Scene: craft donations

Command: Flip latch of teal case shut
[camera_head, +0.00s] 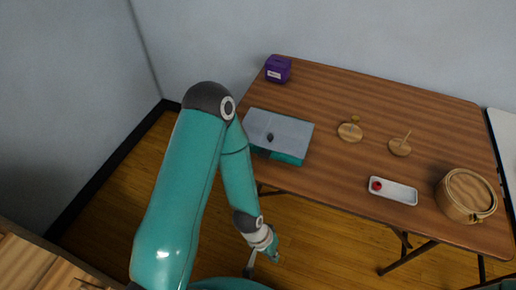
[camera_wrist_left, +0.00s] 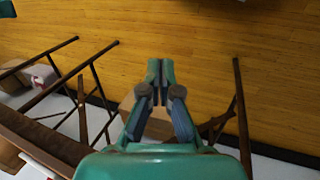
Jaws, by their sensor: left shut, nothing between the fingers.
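The teal case (camera_head: 290,158) lies near the left front edge of the wooden table in the head view. Its grey lid (camera_head: 285,131) looks closed, with a small dark knob on top. My arm covers part of its left front, and the latch's state cannot be made out. My left gripper (camera_head: 274,256) is in front of and below the table edge, apart from the case. In the left wrist view its fingers (camera_wrist_left: 160,65) are together with nothing between them, against the floor. My right gripper is not in view.
On the table (camera_head: 330,92) are a purple box (camera_head: 278,69), two wooden discs with pegs (camera_head: 350,132) (camera_head: 400,147), a white tray (camera_head: 402,194) with a red item (camera_head: 376,186), and a round wooden box (camera_head: 467,195). Table legs (camera_wrist_left: 242,110) and cartons (camera_wrist_left: 38,77) show in the wrist view.

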